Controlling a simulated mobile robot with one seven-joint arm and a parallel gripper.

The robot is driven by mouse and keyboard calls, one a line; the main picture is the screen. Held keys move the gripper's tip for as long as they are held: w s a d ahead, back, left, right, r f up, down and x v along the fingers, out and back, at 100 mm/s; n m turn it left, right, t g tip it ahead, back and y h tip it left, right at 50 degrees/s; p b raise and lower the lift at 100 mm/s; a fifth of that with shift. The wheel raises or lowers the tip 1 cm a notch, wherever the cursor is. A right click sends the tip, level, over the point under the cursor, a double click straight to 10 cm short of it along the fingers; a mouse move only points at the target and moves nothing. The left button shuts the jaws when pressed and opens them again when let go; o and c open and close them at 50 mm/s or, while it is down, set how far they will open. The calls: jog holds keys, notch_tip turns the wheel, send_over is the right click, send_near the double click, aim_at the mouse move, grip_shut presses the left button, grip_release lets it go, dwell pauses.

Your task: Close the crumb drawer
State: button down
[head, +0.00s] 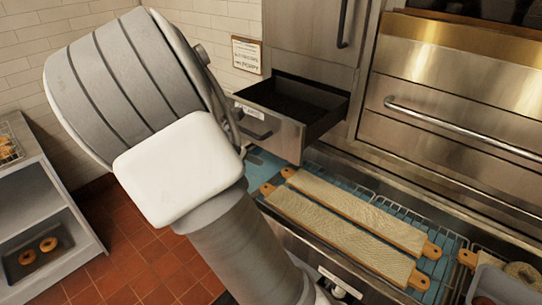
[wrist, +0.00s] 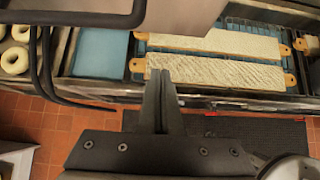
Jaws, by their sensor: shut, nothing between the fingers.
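The crumb drawer (head: 284,129) is a steel drawer with a dark inside, a dark handle and a small label on its front. In the head view it stands pulled out from the steel cabinet (head: 308,40), and my arm covers part of its left side. My gripper (wrist: 161,76) shows in the wrist view with its two dark fingers together and nothing between them. In the head view my arm hides the gripper. A blurred grey steel surface (wrist: 190,14) fills the top of the wrist view; I cannot tell for sure whether it is the drawer.
Below the drawer, long dough-coloured boards (head: 330,228) with wooden handles lie on a blue-lined counter; they also show in the wrist view (wrist: 215,74). An oven handle (head: 460,130) juts out at right. A shelf rack (head: 38,200) with bagels stands at left. Red floor tiles (head: 140,250) are clear.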

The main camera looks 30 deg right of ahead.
jog(key=w+d+f+p, duration=0.1)
jog(key=w+d+f, duration=0.1)
jog(key=d, duration=0.4)
jog(key=shift+w+d+f, duration=0.35)
jog(key=shift+w+f, duration=0.05)
jog(key=shift+f, duration=0.25)
jog(key=shift+d, duration=0.15)
